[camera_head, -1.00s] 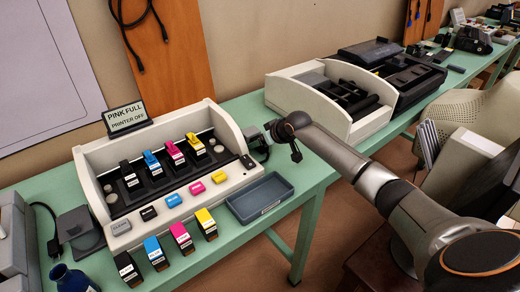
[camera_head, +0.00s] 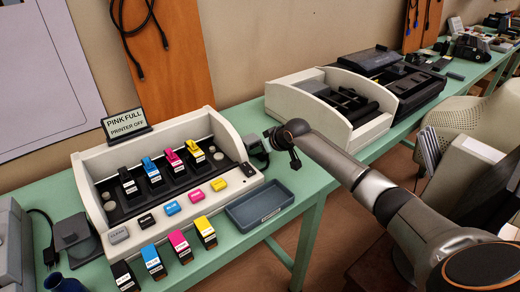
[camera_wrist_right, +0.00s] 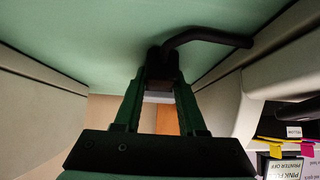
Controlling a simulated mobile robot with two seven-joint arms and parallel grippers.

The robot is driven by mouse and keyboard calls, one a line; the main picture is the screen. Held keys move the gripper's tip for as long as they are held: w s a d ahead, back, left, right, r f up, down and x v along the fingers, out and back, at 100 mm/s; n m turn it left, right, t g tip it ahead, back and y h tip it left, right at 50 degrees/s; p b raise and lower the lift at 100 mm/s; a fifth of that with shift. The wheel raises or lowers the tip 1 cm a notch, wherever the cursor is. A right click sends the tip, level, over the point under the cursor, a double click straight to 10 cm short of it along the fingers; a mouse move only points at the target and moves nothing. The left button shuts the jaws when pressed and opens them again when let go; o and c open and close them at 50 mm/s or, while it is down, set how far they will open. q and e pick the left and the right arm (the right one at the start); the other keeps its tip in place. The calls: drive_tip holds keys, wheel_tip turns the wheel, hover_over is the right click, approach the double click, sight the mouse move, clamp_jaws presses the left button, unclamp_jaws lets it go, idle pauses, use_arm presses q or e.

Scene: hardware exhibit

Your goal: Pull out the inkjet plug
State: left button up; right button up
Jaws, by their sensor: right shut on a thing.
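The inkjet printer (camera_head: 88,190) is a white open-topped unit with a sign reading "PINK FULL, PRINTER OFF". My right gripper (camera_head: 271,140) is at its right side, close to a small grey block (camera_head: 251,142) with a dark cable. In the right wrist view my right gripper (camera_wrist_right: 160,78) is shut on a small black plug (camera_wrist_right: 161,60). A black cable (camera_wrist_right: 212,36) runs from it to the right. The fingers hide part of the plug, and I cannot tell whether it is still seated. My left gripper is not in view.
Several cartridges stand in the printer and others in front. A blue-grey tray (camera_head: 280,206) lies right of them, near the table's front edge. A second white printer (camera_head: 355,138) stands farther right on the green table (camera_head: 205,265).

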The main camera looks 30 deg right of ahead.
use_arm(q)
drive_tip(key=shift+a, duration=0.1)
use_arm(e)
clamp_jaws()
